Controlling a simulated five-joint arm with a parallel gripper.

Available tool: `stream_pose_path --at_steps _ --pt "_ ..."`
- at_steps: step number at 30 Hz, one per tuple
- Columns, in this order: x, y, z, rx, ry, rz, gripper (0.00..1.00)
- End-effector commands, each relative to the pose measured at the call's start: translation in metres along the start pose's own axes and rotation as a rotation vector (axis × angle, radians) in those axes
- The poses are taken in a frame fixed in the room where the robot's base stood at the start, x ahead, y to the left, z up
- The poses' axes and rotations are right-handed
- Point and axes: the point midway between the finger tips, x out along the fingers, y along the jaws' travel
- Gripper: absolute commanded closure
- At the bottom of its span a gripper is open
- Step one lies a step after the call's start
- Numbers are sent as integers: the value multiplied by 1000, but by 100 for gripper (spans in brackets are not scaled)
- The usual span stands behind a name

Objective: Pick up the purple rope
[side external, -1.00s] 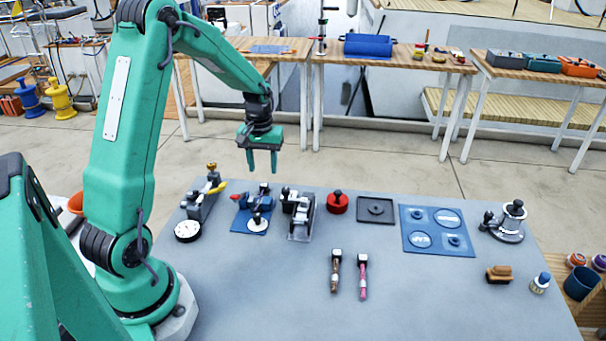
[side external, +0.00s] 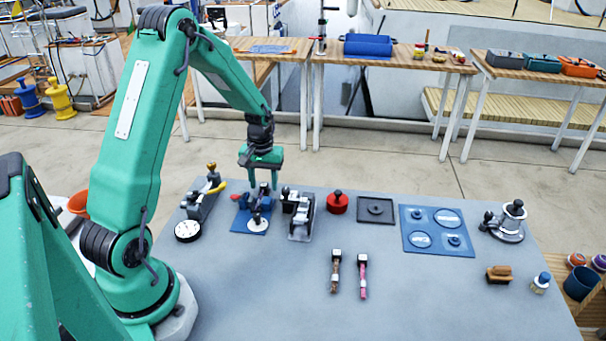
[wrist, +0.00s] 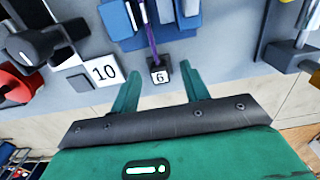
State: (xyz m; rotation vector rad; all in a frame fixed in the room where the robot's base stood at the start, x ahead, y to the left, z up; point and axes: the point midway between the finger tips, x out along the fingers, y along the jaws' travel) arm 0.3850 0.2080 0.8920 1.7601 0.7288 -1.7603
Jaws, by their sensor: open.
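The purple rope (wrist: 150,36) shows in the wrist view as a thin strand running between the blue parts of a fitting (wrist: 118,18). A dark block marked 6 (wrist: 160,76) is at the rope's near end. My gripper (wrist: 160,70) is open, with its two green fingers on either side of that block in the picture; I cannot tell whether they touch it. In the side external view my gripper (side external: 262,187) points down just over the blue fitting (side external: 241,222) on the grey table. The purple rope cannot be made out there.
A grey fitting (side external: 300,220) stands close right of my gripper, and one with a yellow handle (side external: 203,200) stands left. A red round piece (side external: 337,204), a pink rope (side external: 362,276) and a brown rope (side external: 335,272) lie farther right. The table front is clear.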

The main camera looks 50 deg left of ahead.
Motion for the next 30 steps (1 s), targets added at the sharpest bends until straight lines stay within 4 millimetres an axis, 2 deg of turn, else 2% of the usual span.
stream_pose_path --at_steps 12,19,30 --pt "0 0 0 0 0 0 55" --pt "0 0 0 0 0 0 100" --pt "-2 0 0 0 1 0 100"
